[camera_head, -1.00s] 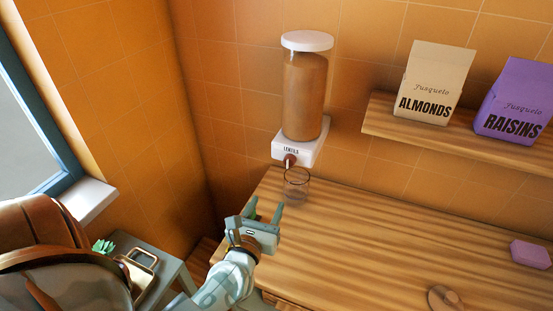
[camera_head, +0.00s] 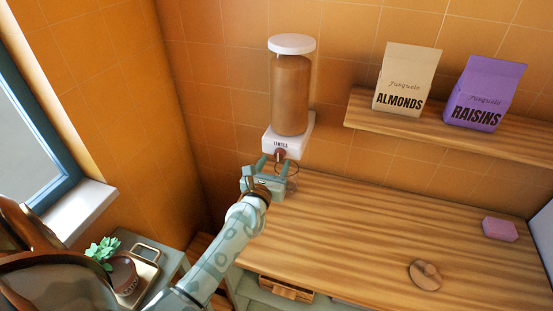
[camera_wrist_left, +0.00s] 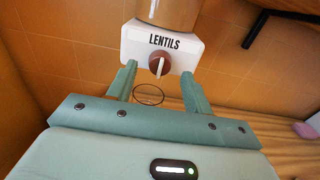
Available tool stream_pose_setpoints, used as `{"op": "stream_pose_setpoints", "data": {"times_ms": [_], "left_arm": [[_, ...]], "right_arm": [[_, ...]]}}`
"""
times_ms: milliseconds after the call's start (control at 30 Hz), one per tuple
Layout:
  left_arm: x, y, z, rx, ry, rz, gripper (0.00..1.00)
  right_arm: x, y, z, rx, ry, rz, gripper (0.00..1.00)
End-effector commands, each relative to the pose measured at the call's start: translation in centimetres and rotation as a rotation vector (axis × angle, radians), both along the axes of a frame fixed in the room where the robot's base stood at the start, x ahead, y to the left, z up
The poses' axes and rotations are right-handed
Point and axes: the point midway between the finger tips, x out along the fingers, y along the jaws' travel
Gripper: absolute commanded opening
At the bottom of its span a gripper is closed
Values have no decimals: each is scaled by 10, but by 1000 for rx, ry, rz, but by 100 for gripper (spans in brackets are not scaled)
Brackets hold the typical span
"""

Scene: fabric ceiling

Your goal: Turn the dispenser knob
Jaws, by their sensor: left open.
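The lentils dispenser (camera_head: 290,95) is a tall brown jar with a white lid on a white base, mounted on the tiled wall. Its round brown knob (camera_wrist_left: 160,66) with a pale ridge sits under the LENTILS label in the left wrist view, the ridge standing near upright. My left gripper (camera_head: 272,165) is open just in front of the knob. In the left wrist view its two fingers (camera_wrist_left: 158,83) stand apart to either side below the knob, with nothing between them. A clear glass (camera_head: 290,170) stands below the dispenser, partly hidden by the gripper. My right gripper is not in view.
A wooden counter (camera_head: 360,225) spreads to the right, mostly clear, with a round wooden piece (camera_head: 425,275) and a purple block (camera_head: 500,229). A shelf (camera_head: 430,122) above holds almonds (camera_head: 406,80) and raisins (camera_head: 485,93) bags. A tray and plant (camera_head: 103,250) sit lower left.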

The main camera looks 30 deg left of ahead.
Motion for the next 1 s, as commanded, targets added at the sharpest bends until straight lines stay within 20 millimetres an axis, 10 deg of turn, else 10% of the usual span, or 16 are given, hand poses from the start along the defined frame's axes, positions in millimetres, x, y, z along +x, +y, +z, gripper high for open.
{"op": "stream_pose_setpoints", "data": {"times_ms": [500, 667, 1000], "left_arm": [[23, 5, 0, 0, 0, -1, 51], [23, 5, 0, 0, 0, -1, 6], [23, 5, 0, 27, 7, -1, 7]], "right_arm": [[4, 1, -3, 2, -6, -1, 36], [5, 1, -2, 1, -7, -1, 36], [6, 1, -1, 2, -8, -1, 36]]}}
